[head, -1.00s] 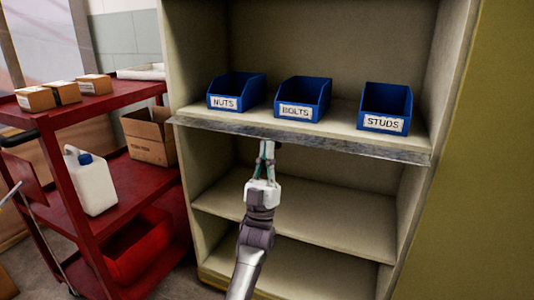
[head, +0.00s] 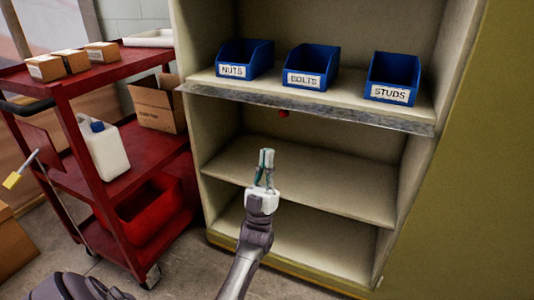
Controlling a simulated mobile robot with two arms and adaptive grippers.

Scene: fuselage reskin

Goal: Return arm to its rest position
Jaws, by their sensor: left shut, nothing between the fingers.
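My left gripper (head: 267,155) is in front of the open shelf cabinet (head: 408,188), below the metal lip of its bin shelf. The fingers appear clear of the shelf lip. My right gripper is not in view.
Blue bins labelled NUTS (head: 243,62), BOLTS (head: 310,70) and STUDS (head: 392,82) stand on the upper shelf. A small red object (head: 284,113) shows under its lip (head: 330,112). A red cart (head: 120,188) with boxes and a white jug (head: 104,147) stands left.

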